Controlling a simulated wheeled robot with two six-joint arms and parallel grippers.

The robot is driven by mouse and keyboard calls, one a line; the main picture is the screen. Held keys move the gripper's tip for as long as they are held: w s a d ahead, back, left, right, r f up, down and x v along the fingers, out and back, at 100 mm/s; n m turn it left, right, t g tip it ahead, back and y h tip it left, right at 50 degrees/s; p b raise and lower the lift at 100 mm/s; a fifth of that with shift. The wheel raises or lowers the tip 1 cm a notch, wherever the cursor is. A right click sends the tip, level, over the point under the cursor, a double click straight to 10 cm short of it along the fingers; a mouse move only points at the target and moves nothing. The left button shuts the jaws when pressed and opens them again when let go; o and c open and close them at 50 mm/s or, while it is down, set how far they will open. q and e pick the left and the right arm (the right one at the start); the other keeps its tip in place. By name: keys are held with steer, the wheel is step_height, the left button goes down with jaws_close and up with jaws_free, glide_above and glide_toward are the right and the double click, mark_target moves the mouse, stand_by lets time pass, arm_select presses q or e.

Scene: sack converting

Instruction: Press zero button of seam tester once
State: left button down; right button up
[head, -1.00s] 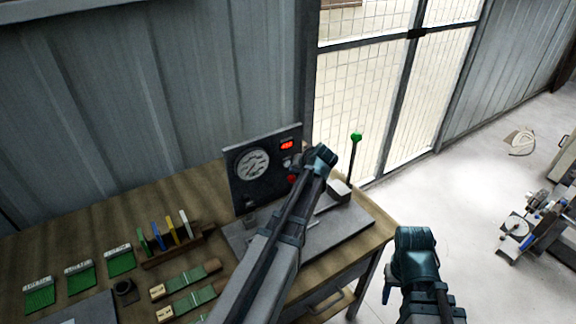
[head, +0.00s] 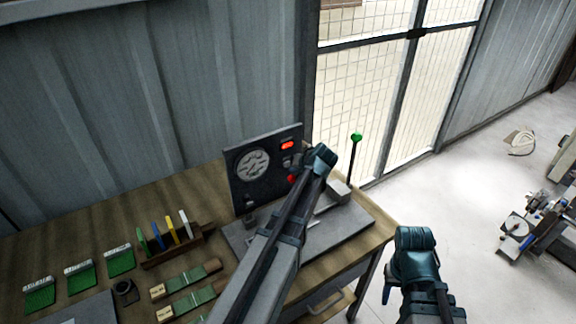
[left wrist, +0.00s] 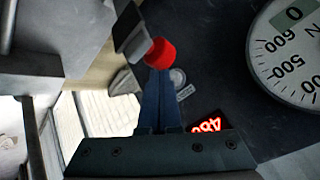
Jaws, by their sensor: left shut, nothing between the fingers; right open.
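The seam tester (head: 234,185) stands at the back right of the bench, with a dial (head: 253,163) and a lit red display (head: 288,146) on its dark panel. In the left wrist view, a round grey button (left wrist: 178,76) with a small label plate (left wrist: 185,92) sits on the panel; I cannot read the label. A red knob (left wrist: 160,52) shows just past the fingertips. My left gripper (left wrist: 157,72) is shut and empty, its tips close beside the grey button; contact cannot be told. My right gripper (head: 387,295) is open and empty, off the bench's right side.
A green-knobbed lever (head: 356,138) rises at the tester's right. A wooden rack of coloured cards (head: 170,255) and several green samples (head: 120,262) lie on the bench (head: 100,225) to the left. Open floor lies to the right, with another machine (head: 530,225) at the edge.

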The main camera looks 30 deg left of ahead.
arm_select(q)
steer(key=shift+a, duration=0.1)
steer(key=shift+w+a, duration=0.2)
steer(key=shift+a, duration=0.05)
steer(key=shift+w+a, duration=0.2)
steer(key=shift+a, duration=0.15)
stand_by(0.7)
steer(key=shift+d, duration=0.1)
stand_by(0.3)
steer(key=shift+s+d, duration=0.45)
steer(key=shift+d, duration=0.2)
steer(key=d, duration=0.1)
steer(key=s+d, duration=0.1)
steer(key=d, duration=0.1)
steer(key=s+d, duration=0.1)
steer(key=shift+s+d, duration=0.15)
steer(key=shift+s, duration=0.1)
stand_by(0.8)
